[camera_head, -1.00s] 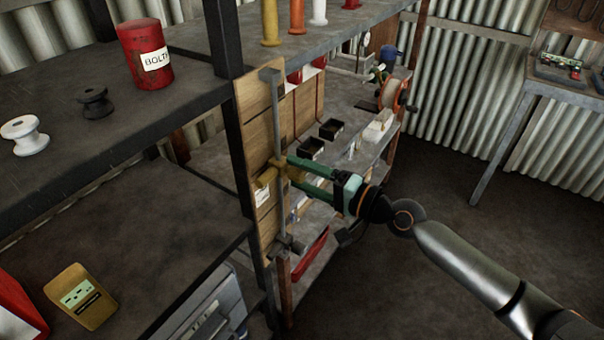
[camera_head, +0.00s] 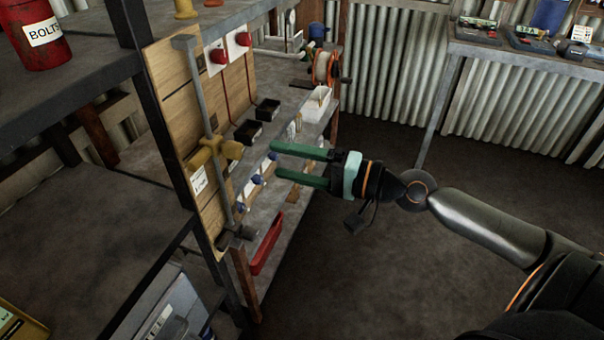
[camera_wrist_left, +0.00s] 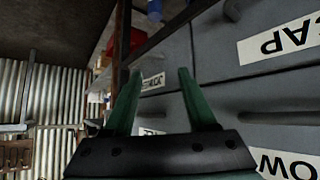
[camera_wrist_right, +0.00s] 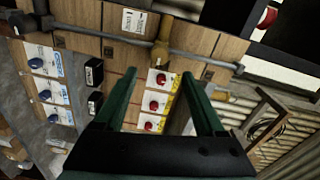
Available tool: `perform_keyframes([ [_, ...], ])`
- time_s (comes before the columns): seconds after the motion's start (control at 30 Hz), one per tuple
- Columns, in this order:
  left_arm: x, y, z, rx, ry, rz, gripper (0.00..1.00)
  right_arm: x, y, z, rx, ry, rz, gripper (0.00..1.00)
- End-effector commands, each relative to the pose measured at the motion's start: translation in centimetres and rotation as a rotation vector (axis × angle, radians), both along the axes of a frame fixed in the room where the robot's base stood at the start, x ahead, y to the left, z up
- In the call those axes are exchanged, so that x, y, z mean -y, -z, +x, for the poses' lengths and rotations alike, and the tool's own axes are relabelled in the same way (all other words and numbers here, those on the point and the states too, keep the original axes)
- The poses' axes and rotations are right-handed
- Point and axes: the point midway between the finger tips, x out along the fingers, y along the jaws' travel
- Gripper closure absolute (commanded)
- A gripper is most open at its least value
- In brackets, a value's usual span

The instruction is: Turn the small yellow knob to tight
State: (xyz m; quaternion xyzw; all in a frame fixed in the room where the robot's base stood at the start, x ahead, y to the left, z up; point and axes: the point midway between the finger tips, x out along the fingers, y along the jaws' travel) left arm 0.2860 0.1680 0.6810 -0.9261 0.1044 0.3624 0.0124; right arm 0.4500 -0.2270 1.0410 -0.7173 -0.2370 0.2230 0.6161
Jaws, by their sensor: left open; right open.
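A yellow knob (camera_head: 212,152) with stubby lobes sits on a grey upright pipe (camera_head: 203,100) in front of a wooden panel. It also shows in the right wrist view (camera_wrist_right: 161,50), beyond the fingertips. A small white label (camera_head: 199,180) is on the panel beside it. My right gripper (camera_head: 275,162) is open and empty, to the right of the knob and apart from it. My left gripper (camera_wrist_left: 160,72) is open and empty in its wrist view, facing grey labelled drawers (camera_wrist_left: 235,75); it is not in the head view.
Red knobs (camera_wrist_right: 155,105) on white plates, blue knobs (camera_head: 257,180) and black boxes (camera_head: 267,110) line the shelving near the right gripper. Open floor (camera_head: 370,270) lies to the right; a workbench (camera_head: 500,50) stands behind.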

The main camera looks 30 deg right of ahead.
Motion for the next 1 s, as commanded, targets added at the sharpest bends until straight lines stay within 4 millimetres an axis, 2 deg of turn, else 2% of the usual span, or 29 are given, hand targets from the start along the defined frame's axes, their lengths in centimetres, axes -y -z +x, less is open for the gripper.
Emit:
perform_keyframes([
  [0.03,0.0,0.7,-0.1,-0.002,0.000,0.000,0.43,0.2,0.4,-0.4,-0.003,0.000,0.003,0.28],
  [0.23,0.3,1.3,-0.2,-0.015,0.007,-0.002,0.43,1.1,0.2,-1.5,-0.003,0.000,0.003,0.28],
  [0.57,1.0,0.7,0.4,0.001,0.017,-0.013,0.43,1.5,-0.1,-1.9,0.000,0.000,0.000,0.28],
  [1.0,0.9,0.7,0.5,0.002,0.017,-0.010,0.43,1.5,0.0,-1.9,0.000,0.002,-0.003,0.28],
])
